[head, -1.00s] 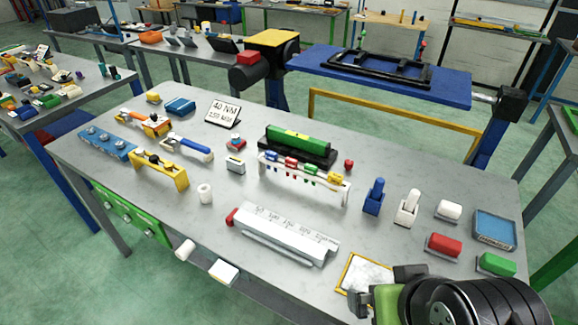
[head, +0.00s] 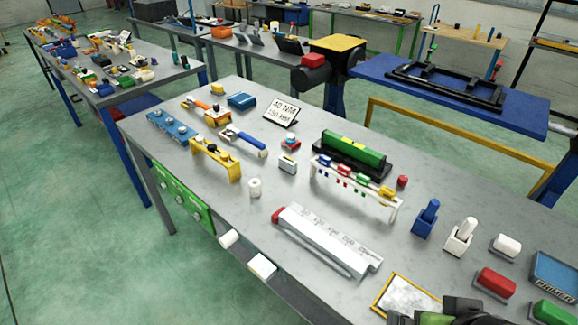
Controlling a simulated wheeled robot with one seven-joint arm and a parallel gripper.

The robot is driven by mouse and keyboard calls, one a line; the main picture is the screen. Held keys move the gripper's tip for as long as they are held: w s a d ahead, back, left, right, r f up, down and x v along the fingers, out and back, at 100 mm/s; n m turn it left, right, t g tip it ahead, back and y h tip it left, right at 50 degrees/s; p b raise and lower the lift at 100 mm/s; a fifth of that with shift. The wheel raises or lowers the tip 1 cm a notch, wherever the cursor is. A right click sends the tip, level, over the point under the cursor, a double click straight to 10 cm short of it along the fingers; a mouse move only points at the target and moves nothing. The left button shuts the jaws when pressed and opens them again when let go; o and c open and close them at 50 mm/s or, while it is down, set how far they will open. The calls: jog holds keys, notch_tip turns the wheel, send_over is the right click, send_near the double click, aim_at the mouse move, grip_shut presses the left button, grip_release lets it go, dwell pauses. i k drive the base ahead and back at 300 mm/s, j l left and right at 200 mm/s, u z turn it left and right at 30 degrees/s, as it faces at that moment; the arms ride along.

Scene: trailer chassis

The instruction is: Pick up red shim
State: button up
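Several red pieces show in the head view, and I cannot tell for certain which is the red shim. A small red tag (head: 341,183) hangs under a red clip (head: 344,170) on a white rack (head: 395,212), among blue, green and yellow ones. A red block (head: 497,281) lies on a small grey base at the right. A small red piece (head: 402,181) sits beside the rack. A red end piece (head: 277,215) is on the white stepped bar (head: 325,243). Part of my arm and gripper (head: 436,316) shows at the bottom edge; its fingers are not clear.
The grey workbench (head: 225,263) also holds a green block on a black base (head: 352,150), a blue upright holder (head: 425,220), a white one (head: 461,237) and a white-topped framed plate (head: 405,297). Bare bench top lies between the stepped bar and the rack.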

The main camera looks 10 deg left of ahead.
aim_at(344, 171)
jog(key=i+j+u, duration=0.1)
jog(key=j+u, duration=0.15)
jog(key=i+j+u, duration=0.25)
jog(key=j, duration=0.25)
jog(key=i+j+u, duration=0.2)
jog(key=i+j, duration=0.15)
jog(key=i, duration=0.25)
